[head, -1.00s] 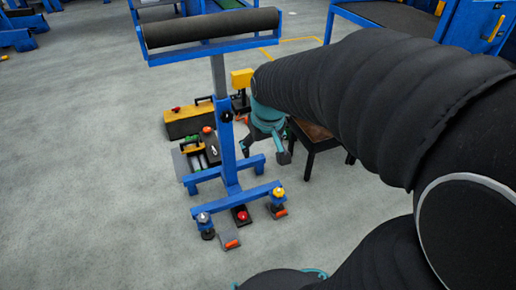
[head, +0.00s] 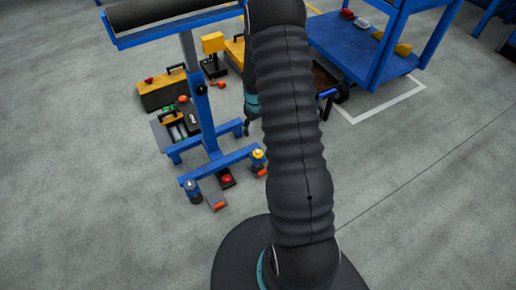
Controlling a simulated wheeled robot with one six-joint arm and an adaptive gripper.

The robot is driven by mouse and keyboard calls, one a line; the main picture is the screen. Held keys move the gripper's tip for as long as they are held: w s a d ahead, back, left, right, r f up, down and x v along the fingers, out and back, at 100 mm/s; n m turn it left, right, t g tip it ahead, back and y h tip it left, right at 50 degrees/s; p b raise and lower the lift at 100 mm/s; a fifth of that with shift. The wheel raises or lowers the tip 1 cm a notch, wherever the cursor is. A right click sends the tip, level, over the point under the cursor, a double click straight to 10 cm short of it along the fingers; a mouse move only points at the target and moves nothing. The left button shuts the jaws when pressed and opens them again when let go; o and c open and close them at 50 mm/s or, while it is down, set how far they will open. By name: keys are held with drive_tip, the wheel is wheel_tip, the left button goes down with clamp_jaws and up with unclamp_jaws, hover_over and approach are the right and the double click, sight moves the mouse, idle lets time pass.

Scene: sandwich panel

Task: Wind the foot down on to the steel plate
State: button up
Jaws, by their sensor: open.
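A blue roller stand (head: 205,112) stands on the floor at the left of the head view. Its front bar has a foot with a yellow knob (head: 258,155) at the right end and a foot with a grey knob (head: 192,185) at the left end. A small steel plate with an orange end (head: 216,200) lies in front of the bar. Another orange-ended plate (head: 261,170) lies by the yellow-knobbed foot, mostly hidden by my arm. I cannot tell whether either foot touches a plate. My gripper (head: 248,126) is open and points down, right of the stand and partly hidden by my arm.
A red-buttoned box (head: 226,178) sits by the front bar. A yellow toolbox (head: 165,93) and small items stand behind the stand. A blue cart (head: 375,55) is at the upper right. The floor at right and front left is clear.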

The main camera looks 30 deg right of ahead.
sight(258, 153)
drive_tip(key=f, duration=1.7)
drive_tip(key=shift+s+d, duration=0.15)
drive_tip(key=shift+d, duration=0.25)
drive_tip(key=c, duration=1.2)
drive_tip(key=shift+o, duration=0.2)
